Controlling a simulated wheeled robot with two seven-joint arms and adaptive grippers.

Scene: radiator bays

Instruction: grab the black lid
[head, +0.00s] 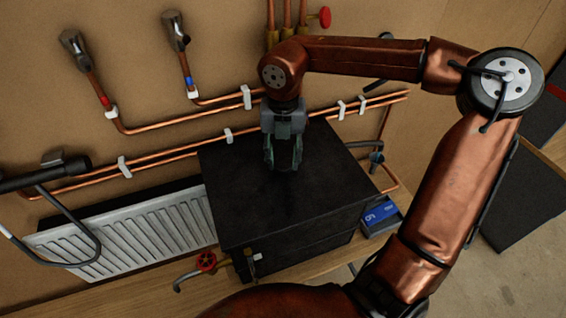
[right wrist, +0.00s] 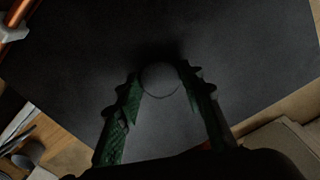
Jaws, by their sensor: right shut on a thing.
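The black lid (head: 235,190) is a broad, flat, dark square on top of a black box (head: 310,246). It looks seated on the box, though I cannot tell whether there is a small gap. My right gripper (head: 283,163) points down at the lid's middle from above. In the right wrist view, its green fingers (right wrist: 160,95) are shut on a round dark knob (right wrist: 160,77) on the lid (right wrist: 85,60). The fingers partly hide the knob in the head view. My left gripper is not in view.
Copper pipes (head: 175,124) run along the wall behind the box. A white radiator (head: 150,236) stands left of it. A red-handled valve (head: 205,262) lies in front, and a blue box (head: 380,214) sits close on the right. The wooden bench edge is near.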

